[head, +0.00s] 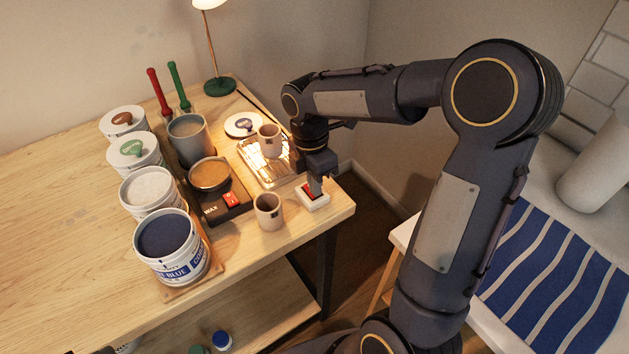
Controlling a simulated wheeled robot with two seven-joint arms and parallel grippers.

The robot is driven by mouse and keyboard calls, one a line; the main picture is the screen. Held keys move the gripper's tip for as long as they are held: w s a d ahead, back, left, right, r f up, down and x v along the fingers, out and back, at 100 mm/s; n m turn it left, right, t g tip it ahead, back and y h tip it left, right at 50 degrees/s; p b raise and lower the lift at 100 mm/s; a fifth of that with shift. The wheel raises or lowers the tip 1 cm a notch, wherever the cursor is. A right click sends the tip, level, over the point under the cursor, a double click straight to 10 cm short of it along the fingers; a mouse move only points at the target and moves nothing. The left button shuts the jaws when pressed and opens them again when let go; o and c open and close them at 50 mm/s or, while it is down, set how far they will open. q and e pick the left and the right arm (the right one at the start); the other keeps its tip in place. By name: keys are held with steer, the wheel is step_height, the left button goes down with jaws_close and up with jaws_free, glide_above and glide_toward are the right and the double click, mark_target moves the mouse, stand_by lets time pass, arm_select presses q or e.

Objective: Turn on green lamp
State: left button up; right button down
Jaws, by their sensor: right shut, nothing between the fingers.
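The lamp has a green round base (220,86), a thin brass stem and a pale shade (208,3) that is cut off by the top edge of the head view. The shade looks bright and warm. A small white switch box (314,203) with a red rocker sits at the table's right front corner. My right gripper (316,190) is shut and empty, pointing down at the rocker, with its tips at or just above it; I cannot tell whether they touch. The fingers hide part of the rocker. My left gripper is not in view.
A beige cup (268,211) stands just left of the switch box. Behind are a wire tray (255,168) with another cup, a wax warmer (222,205) with a red switch, and several glaze tubs. The table's left part is clear. A blue striped cloth (555,270) lies at right.

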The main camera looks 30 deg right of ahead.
steer(key=shift+w+r+p, duration=0.1)
steer(key=shift+w+p, duration=0.25)
steer(key=shift+p, duration=0.05)
steer(key=shift+w, duration=0.45)
steer(key=shift+r, duration=0.1)
